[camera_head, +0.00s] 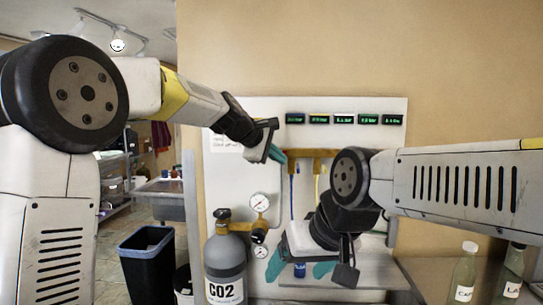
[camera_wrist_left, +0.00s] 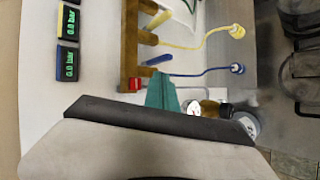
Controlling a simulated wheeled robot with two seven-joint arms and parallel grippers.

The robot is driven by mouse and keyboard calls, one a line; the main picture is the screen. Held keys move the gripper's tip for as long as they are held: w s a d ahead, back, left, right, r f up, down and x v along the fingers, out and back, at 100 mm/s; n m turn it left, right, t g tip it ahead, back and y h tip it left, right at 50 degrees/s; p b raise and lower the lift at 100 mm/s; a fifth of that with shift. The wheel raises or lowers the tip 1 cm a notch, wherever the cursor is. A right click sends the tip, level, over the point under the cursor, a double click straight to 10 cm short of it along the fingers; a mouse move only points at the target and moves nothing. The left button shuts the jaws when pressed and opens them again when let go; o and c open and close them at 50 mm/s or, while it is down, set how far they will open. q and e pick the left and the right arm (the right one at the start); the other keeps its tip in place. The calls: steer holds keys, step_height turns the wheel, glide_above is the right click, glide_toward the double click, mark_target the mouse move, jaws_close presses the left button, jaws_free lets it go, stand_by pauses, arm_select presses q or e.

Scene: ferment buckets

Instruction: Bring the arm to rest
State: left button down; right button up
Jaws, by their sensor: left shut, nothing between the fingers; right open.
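My left arm reaches in from the left. Its left gripper (camera_head: 277,154) has teal fingertips and hangs in front of the white panel, beside the left end of the brown manifold. In the left wrist view its teal fingers (camera_wrist_left: 161,92) are together with nothing between them. My right arm comes in from the right and bends down. Its right gripper (camera_head: 299,270) is low over the grey bench, with its two teal fingers spread apart. A small blue-capped item (camera_head: 299,271) shows between them in the picture; I cannot tell its depth. The right wrist hides part of the bench.
The white panel (camera_head: 240,112) carries several green displays (camera_head: 343,119) and the brown manifold (camera_head: 298,155) with blue and yellow hoses. A grey CO2 cylinder (camera_head: 225,262) with gauges (camera_head: 260,202) stands lower left. Bottles (camera_head: 466,270) stand at right. A black bin (camera_head: 147,262) is at left.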

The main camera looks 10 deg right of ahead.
arm_select(q)
steer(key=shift+s, duration=0.35)
steer(key=shift+a, duration=0.1)
steer(key=s+a+f+m+y, duration=0.2)
steer(key=s+a+f+m, duration=0.1)
steer(key=s+a, duration=0.8)
steer(key=s+a+f+m+y, duration=0.2)
steer(key=s+a+f+m, duration=0.2)
steer(key=s+a, duration=0.75)
steer(key=s+a+f+m+g+y, duration=0.1)
steer(key=s+a+f+m+y, duration=0.1)
steer(key=s+a+f, duration=0.5)
steer(key=shift+s+a+f+m+y, duration=0.3)
steer(key=shift+s+a+m, duration=0.2)
steer(key=shift+s+a, duration=0.55)
steer(key=shift+w+a, duration=0.1)
steer(key=shift+w, duration=0.05)
